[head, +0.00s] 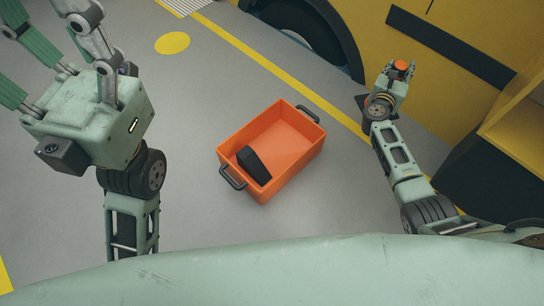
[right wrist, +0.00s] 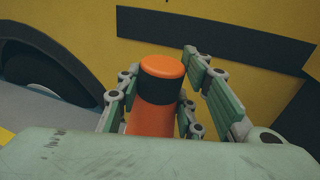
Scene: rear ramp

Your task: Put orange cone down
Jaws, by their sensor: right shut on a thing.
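The orange cone (right wrist: 161,94) has a dark band below its rounded orange top and stands between the fingers of my right gripper (right wrist: 158,108) in the right wrist view. That gripper is shut on it. In the head view the cone's orange top (head: 401,65) shows at the tip of my right gripper (head: 396,76), at the right near the yellow vehicle; its lower part is hidden by the gripper. My left gripper (head: 60,60) is at the upper left, with its finger links spread apart; its fingertips are not clearly in view.
An orange crate (head: 312,150) with dark handles stands on the grey floor and holds a black wedge-shaped thing (head: 254,163). A yellow vehicle (head: 365,25) with a dark wheel (head: 300,22) stands at the upper right. A yellow line crosses the floor. Floor left of the crate is clear.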

